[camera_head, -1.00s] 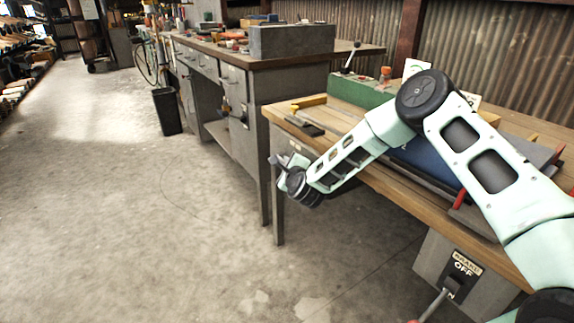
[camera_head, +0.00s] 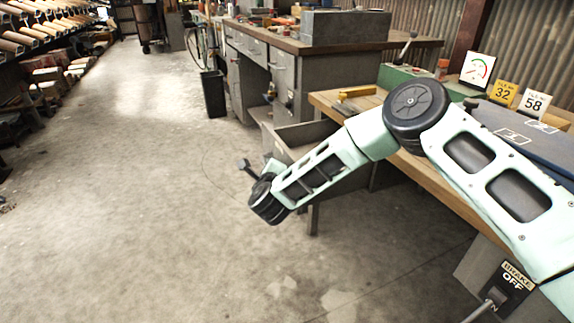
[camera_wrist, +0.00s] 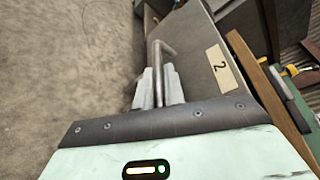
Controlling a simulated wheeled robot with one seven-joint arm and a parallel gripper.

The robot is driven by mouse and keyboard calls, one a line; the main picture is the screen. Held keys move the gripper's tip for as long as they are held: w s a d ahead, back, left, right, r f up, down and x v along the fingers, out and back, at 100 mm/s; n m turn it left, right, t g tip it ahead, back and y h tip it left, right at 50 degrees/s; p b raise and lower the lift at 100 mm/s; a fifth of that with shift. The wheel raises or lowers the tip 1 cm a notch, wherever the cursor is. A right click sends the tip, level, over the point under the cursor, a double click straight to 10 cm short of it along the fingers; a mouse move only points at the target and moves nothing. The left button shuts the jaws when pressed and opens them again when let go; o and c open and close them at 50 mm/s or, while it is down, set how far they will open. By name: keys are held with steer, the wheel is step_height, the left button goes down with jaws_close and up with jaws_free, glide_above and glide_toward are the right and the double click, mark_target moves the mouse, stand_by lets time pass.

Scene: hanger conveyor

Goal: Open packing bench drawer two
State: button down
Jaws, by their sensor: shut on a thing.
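The packing bench (camera_head: 425,172) has a wooden top and stands at the right in the head view. Its grey drawer (camera_head: 290,132) stands pulled out to the left from under the bench top, its inside partly showing. In the wrist view the drawer front (camera_wrist: 200,65) carries a label marked 2 (camera_wrist: 220,69). My gripper (camera_head: 254,168) is at the drawer front, partly hidden by my wrist in the head view. In the wrist view my gripper (camera_wrist: 158,88) is shut on the bent metal handle (camera_wrist: 159,58) of this drawer.
A grey workbench (camera_head: 290,62) with its own drawers stands behind, with a black bin (camera_head: 213,93) beside it. A brake switch box (camera_head: 505,280) is at the lower right. Number cards 32 (camera_head: 503,92) and 58 (camera_head: 535,102) stand on the bench.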

steer(key=shift+s+a, duration=0.25)
steer(key=shift+a, duration=0.45)
steer(key=shift+s+a, duration=0.2)
steer(key=shift+a, duration=0.5)
steer(key=c, duration=1.5)
jaws_free()
steer(key=p+v, duration=0.2)
steer(key=v, duration=1.5)
steer(key=shift+s+r, duration=0.1)
steer(key=shift+s, duration=0.1)
steer(key=shift+a, duration=0.1)
